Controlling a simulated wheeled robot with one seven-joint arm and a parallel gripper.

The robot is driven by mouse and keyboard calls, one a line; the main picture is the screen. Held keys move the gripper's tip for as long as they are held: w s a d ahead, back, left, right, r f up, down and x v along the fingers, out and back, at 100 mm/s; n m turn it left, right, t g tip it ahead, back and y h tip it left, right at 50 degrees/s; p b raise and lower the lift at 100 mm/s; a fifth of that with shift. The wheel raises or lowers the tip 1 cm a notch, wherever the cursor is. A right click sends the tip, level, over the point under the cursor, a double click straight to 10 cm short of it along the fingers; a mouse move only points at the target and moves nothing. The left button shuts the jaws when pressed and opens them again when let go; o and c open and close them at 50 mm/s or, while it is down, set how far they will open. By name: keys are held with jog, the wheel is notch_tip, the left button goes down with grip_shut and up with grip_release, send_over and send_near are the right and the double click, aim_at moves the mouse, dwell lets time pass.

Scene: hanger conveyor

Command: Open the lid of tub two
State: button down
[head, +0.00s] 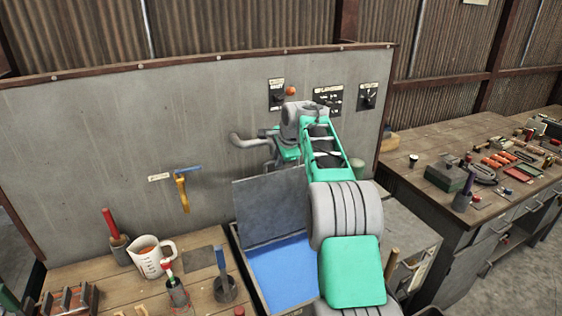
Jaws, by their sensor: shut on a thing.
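A tub (241,262) with bright blue contents stands below the grey wall panel, at the middle bottom of the head view. I see no number on it. Its grey lid (265,212) is raised steeply, leaving the blue inside in view. My green and grey arm reaches over the tub's right side and hides part of it. My gripper (270,158) is small and partly hidden at the lid's upper edge, in front of the panel. It is shut on the lid there; the fingertips are hard to make out.
Left, a wooden bench (85,280) carries a measuring jug (150,258) and several handled tools. A curved grey pipe (245,142) and control knobs (368,97) are on the panel (100,130) near my arm. A grey surface (408,225) lies right; a tool bench (420,170) stands beyond.

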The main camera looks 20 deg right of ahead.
jog(key=shift+f, duration=0.45)
jog(key=c, duration=1.9)
grip_release()
jog(key=o, duration=0.4)
jog(key=shift+r, duration=0.1)
jog(key=shift+r, duration=0.15)
jog(key=shift+s+r, duration=0.1)
jog(key=shift+r, duration=0.15)
jog(key=b+v, duration=0.1)
jog(key=v, duration=0.6)
jog(key=shift+s, duration=0.15)
